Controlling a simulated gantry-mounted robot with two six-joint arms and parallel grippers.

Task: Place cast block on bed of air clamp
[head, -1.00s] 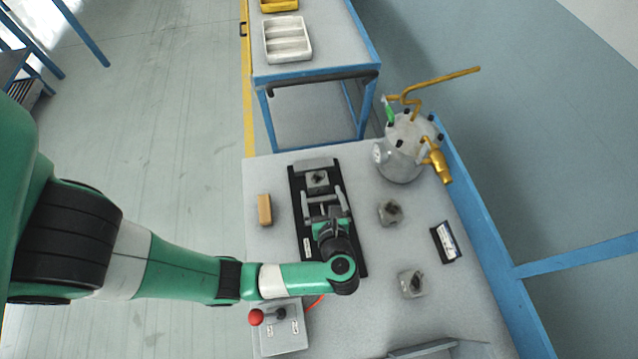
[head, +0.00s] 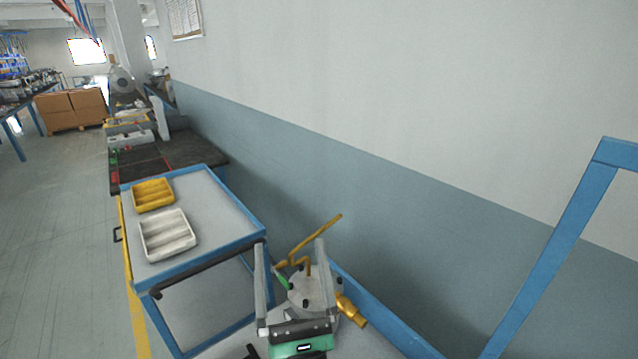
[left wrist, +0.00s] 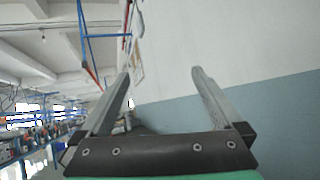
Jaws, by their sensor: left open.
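My left gripper (head: 290,245) is raised in the lower middle of the head view, fingers pointing up. It is open, with nothing held between its fingers. In the left wrist view the open gripper (left wrist: 161,73) has only the wall and far room beyond it. The cast blocks and the air clamp are out of view now, below the head picture's lower edge. My right gripper is not in view.
A metal pot (head: 312,290) with brass pipes stands behind my left gripper. A blue-framed cart (head: 215,205) at left carries a white tray (head: 167,253) and a yellow tray (head: 153,207). A wall (head: 430,240) runs along the right.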

